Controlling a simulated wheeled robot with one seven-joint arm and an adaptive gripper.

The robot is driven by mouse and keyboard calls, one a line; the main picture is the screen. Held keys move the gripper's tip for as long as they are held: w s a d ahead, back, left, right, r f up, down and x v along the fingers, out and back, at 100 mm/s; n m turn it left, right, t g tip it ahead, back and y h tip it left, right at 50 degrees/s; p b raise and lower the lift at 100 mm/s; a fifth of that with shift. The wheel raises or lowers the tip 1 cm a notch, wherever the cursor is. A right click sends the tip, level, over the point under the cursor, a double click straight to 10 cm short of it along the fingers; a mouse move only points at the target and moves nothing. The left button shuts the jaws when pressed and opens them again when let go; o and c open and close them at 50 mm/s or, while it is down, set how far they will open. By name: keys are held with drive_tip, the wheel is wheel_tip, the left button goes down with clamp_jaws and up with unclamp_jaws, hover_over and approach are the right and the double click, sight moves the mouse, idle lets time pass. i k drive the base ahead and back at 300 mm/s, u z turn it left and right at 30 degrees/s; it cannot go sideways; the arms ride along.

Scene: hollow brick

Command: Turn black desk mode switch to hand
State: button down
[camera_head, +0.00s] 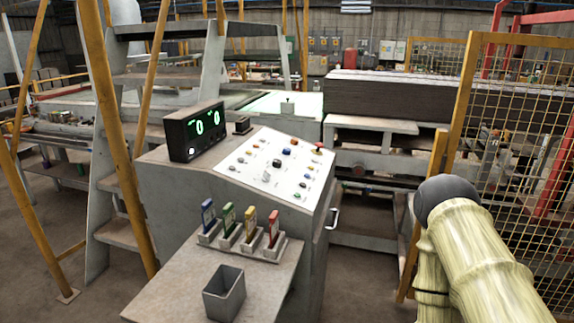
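The control desk (178,196) stands at the centre, with a sloped white panel (243,152) on its top. The panel carries several small buttons and knobs. A black knob (277,163) sits near the panel's middle; it looks like the black switch, but its label and pointer direction are too small to read. My arm shows at the lower right, apart from the desk. My gripper is not in view.
A black display box (197,132) with green digits stands on the desk's left. A lower shelf holds blue, green, yellow and red handled items in holders and a grey open bin (224,292). A yellow mesh fence (515,110) stands at right.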

sight(276, 163)
drive_tip(key=z, duration=1.7)
drive_tip(key=i, duration=2.35)
drive_tip(key=u, duration=2.85)
